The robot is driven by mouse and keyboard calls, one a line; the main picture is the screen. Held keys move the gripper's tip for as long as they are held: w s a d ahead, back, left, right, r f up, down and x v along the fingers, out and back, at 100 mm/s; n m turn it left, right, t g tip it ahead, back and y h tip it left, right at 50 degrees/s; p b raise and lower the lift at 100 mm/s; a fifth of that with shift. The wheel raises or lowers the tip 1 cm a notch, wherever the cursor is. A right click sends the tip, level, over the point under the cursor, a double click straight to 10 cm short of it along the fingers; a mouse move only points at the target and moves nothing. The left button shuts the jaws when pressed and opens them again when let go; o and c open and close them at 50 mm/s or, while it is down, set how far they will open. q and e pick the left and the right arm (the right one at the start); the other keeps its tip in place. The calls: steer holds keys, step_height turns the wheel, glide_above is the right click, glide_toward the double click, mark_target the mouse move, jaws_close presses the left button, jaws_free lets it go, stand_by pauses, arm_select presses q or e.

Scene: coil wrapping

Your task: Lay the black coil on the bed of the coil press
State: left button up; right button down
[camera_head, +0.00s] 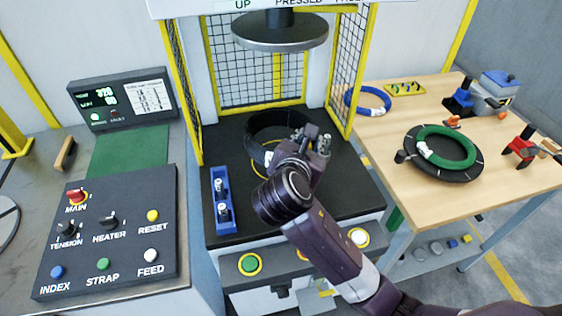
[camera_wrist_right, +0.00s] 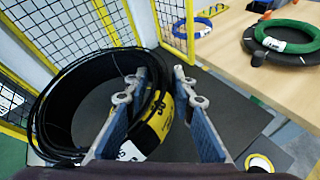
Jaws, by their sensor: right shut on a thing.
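The black coil (camera_head: 253,143) is over the dark bed (camera_head: 345,195) of the coil press, below the raised round press plate (camera_head: 280,32). My right gripper (camera_head: 308,143) is at the coil's right side. In the right wrist view the two fingers (camera_wrist_right: 162,100) straddle the near wall of the coil (camera_wrist_right: 48,118), shut on it beside a yellow and white label. Part of a yellow ring mark on the bed shows below the coil. I cannot tell whether the coil touches the bed. My left gripper is not in view.
Yellow-framed mesh guards (camera_head: 347,70) flank the bed. A blue holder (camera_head: 221,200) stands at the bed's left front. The wooden table (camera_head: 520,165) at right bears a green coil (camera_head: 446,146) on a black disc and a blue coil (camera_head: 368,99). A control panel (camera_head: 110,235) is at left.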

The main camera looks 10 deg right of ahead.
steer(key=w+d+r+n+t+y+b, duration=0.1)
steer(key=w+r+n+y, duration=0.1)
steer(key=w, duration=0.4)
steer(key=w+d+r+n+y+b, duration=0.1)
steer(key=w+d+r+y, duration=0.15)
steer(key=w, duration=0.35)
steer(key=shift+h, duration=0.35)
steer(key=f, duration=1.4)
steer(key=shift+w+a+f, duration=0.1)
steer(key=shift+a+f, duration=0.25)
steer(key=shift+f, duration=2.45)
steer(key=c, duration=2)
jaws_free()
steer(key=shift+f+n, duration=0.3)
steer(key=shift+f, duration=0.05)
steer(key=o, duration=0.4)
steer(key=v, duration=1.2)
steer(key=shift+s, duration=0.2)
